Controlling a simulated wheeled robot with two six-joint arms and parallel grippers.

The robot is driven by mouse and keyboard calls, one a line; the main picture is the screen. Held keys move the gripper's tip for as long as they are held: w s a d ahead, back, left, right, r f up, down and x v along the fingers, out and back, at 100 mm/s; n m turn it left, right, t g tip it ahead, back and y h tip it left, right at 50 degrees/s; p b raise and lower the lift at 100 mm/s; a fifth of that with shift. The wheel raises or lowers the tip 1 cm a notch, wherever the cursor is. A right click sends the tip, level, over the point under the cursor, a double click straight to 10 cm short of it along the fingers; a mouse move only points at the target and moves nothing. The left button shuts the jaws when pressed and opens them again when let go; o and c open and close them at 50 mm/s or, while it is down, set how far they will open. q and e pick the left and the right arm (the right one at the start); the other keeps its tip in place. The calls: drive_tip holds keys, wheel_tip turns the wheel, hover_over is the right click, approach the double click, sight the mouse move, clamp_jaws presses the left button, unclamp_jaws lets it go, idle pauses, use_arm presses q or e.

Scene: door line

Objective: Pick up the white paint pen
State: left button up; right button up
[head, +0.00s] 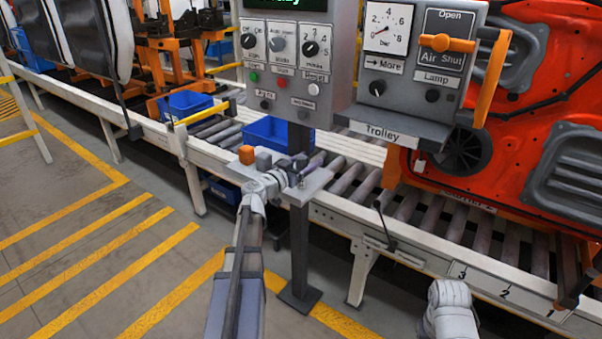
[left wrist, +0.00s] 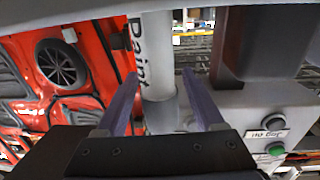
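The white paint pen (left wrist: 158,60) stands large in the left wrist view, with dark lettering reading "Paint" along its side. It lies between the two purple-grey fingers of my left gripper (left wrist: 161,102). Clear gaps show on both sides of it, so the fingers are open and not pressed on it. In the head view my left gripper (head: 290,172) is over a small grey shelf (head: 312,183) on the control post. The pen cannot be made out there behind the gripper. My right arm shows at the lower right, but its gripper is out of the picture.
An orange block (head: 246,154) and a grey block (head: 263,160) are close beside my left gripper. The control panel (head: 290,65) hangs just above. Behind are the roller conveyor (head: 350,180), a blue bin (head: 268,134) and an orange-red door (head: 520,130).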

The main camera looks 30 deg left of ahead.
use_arm(q)
clamp_jaws()
idle(0.3)
idle(0.3)
drive_tip(key=shift+r+p, duration=0.8)
drive_tip(key=s+a+r+p, duration=0.2)
drive_tip(key=s+a, duration=0.1)
drive_tip(key=s, duration=1.4)
drive_tip(key=shift+s, duration=0.35)
